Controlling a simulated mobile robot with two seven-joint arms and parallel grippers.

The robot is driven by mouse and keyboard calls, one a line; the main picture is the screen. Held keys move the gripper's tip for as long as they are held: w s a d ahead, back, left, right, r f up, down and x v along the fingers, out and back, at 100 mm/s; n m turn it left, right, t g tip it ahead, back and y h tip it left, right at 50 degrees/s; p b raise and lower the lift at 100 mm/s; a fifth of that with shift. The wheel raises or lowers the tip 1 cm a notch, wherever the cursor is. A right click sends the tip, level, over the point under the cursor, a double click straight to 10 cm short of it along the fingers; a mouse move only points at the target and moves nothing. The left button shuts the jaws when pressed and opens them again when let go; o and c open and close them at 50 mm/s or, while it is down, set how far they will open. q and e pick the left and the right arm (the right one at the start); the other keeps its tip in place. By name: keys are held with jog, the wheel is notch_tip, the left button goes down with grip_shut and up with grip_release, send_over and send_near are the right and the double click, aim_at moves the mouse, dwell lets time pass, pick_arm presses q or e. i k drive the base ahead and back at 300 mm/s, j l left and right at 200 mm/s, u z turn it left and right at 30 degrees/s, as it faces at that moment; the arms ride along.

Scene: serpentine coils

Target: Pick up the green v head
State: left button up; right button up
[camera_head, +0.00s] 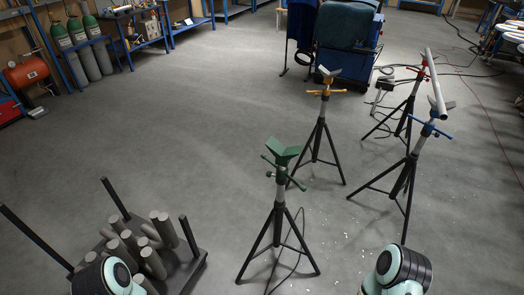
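The green V head (282,151) sits on top of a black tripod stand (276,222) right of centre in the head view, with a green cross handle just below it. It is upright and nothing rests in its V. The rounded teal and black end of one of my arms shows at the bottom left, and another shows at the bottom right, in front of the stand. Neither gripper's fingers can be made out. Both arm parts are apart from the green V head.
A yellow-handled stand (322,125) is behind the green one. A blue-handled stand (411,175) and a red-handled stand (409,100) on the right bear a pipe (435,80). A cart with grey cylinders (152,262) is at lower left. Cables lie on the floor; the left-middle floor is clear.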

aim_at(277, 150)
jog(key=l+u, duration=0.15)
jog(key=u, duration=0.35)
jog(key=l+u, duration=0.15)
jog(key=u, duration=0.35)
jog(key=l+u, duration=0.15)
jog(key=u, duration=0.35)
jog(key=k+l+u, duration=0.1)
jog(key=l+u, duration=0.15)
jog(key=k+l+u, duration=0.2)
jog(key=l, duration=0.2)
jog(key=l+u, duration=0.25)
